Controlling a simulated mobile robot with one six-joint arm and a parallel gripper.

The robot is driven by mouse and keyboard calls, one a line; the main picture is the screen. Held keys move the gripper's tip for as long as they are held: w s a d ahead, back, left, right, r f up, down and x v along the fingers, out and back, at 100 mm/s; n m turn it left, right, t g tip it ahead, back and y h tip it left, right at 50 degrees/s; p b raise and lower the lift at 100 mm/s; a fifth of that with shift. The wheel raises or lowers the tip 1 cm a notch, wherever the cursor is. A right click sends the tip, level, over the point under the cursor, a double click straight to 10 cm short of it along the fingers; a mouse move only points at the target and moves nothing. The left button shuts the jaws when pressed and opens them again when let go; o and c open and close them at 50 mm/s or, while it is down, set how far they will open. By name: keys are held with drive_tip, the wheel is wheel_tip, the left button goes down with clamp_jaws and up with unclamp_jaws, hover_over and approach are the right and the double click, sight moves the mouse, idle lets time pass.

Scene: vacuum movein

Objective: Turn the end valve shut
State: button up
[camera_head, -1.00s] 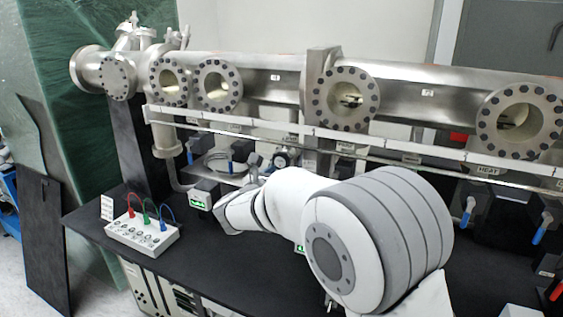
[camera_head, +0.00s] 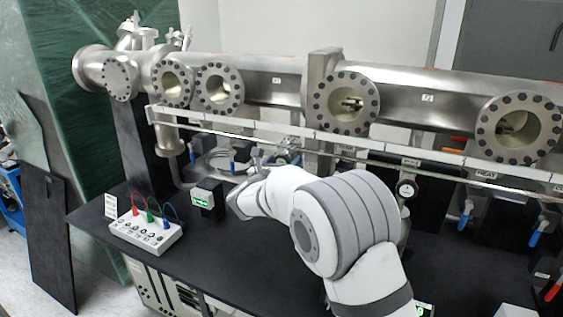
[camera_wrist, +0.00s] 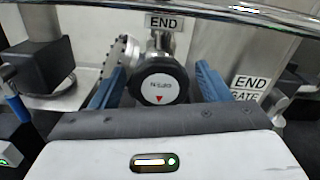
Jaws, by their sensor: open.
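The end valve (camera_wrist: 160,84) shows in the wrist view as a round black knob with a white face and a red triangle, below an END label (camera_wrist: 163,21). My gripper (camera_wrist: 159,70) is open, with one blue finger on each side of the knob. Gaps show between the fingers and the knob, and I cannot tell how far the fingertips reach past it. In the head view my arm reaches towards the bench's back left, and the valve cannot be made out clearly there.
A second sign, END GATE (camera_wrist: 250,88), is right of the knob. A metal rail (camera_wrist: 200,10) crosses above. In the head view, a small box with a green display (camera_head: 207,200) and a white box with coloured leads (camera_head: 146,232) stand on the black bench (camera_head: 232,262).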

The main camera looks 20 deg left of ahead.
drive_tip(key=shift+c, duration=0.4)
drive_tip(key=c, duration=0.9)
